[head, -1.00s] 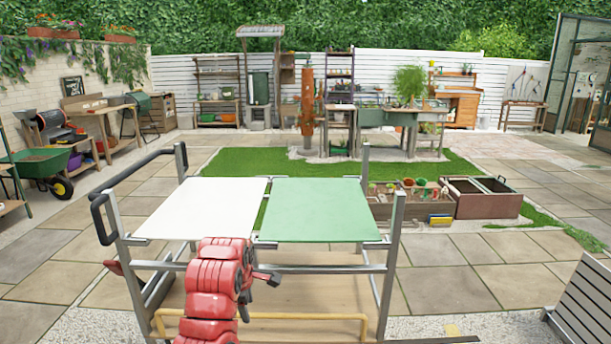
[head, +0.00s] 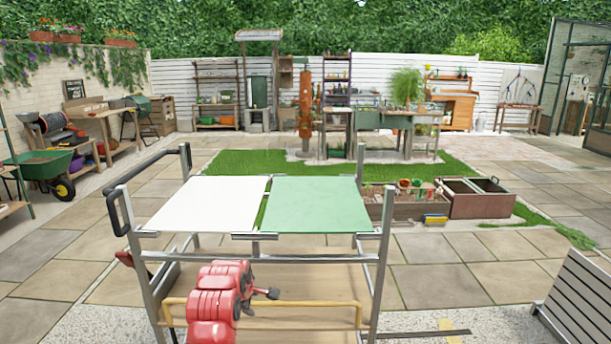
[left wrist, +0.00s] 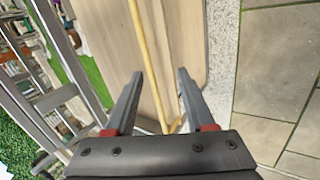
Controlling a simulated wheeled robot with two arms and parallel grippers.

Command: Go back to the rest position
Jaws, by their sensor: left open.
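My left arm is red and comes in at the bottom middle of the head view, in front of the cart. Its left gripper (head: 262,296) is dark and small there, pointing right, just on the near side of the cart's yellow rail. In the left wrist view the left gripper (left wrist: 158,100) is open, with two grey fingers apart and nothing between them but the rail and board behind. My right gripper is in neither view.
The metal cart carries a white panel (head: 205,203) and a green panel (head: 318,204) on top. Below are a wooden shelf (head: 290,275) and a yellow rail (head: 310,310). A slatted grey panel (head: 578,300) stands at the right.

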